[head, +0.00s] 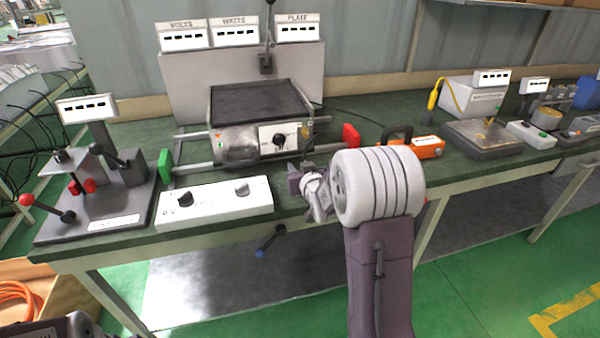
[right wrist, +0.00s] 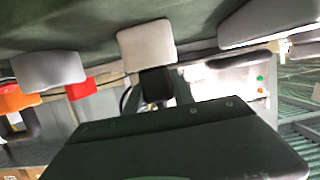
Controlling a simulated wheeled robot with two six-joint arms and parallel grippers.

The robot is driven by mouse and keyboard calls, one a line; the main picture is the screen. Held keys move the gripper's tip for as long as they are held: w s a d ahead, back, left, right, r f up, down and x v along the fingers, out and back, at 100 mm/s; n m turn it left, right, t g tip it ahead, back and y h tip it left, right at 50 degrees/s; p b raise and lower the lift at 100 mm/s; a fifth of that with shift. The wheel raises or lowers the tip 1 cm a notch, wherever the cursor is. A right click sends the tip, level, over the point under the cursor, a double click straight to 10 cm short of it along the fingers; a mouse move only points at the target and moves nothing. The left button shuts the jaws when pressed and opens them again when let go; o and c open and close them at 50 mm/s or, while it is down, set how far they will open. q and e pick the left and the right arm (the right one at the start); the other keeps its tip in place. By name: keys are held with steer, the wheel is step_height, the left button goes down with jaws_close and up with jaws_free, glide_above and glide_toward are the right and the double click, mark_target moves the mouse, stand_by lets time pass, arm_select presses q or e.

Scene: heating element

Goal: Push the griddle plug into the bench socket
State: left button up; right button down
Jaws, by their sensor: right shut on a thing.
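The griddle (head: 262,104), with a dark plate and a silver front, stands on the green bench (head: 130,232). My right gripper (head: 298,181) is low in front of the griddle's right side, near the bench's front edge, pointing left. It is shut on a small dark thing, which I take to be the griddle plug; its shape is mostly hidden in the head view. A small black block (right wrist: 155,86) shows mid-frame in the right wrist view, below a pale block. I cannot make out the bench socket or whether the plug touches it. My left gripper is not in view.
A white control box (head: 215,203) with two knobs lies left of my right gripper. A red block (head: 350,135) and an orange tool (head: 428,147) with a black handle sit behind my wrist. A lever fixture (head: 100,195) stands at left.

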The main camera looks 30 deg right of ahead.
steer(key=s+d+r+p, duration=0.3)
steer(key=d+r+p, duration=0.4)
steer(key=d+r, duration=0.3)
steer(key=shift+d, duration=0.8)
steer(key=shift+w+p, duration=0.1)
steer(key=shift+p, duration=0.2)
step_height(320, 180, down, 6)
steer(key=b, duration=0.4)
steer(key=shift+b, duration=0.3)
steer(key=shift+r+p, duration=0.1)
steer(key=shift+p, duration=0.3)
stand_by(0.5)
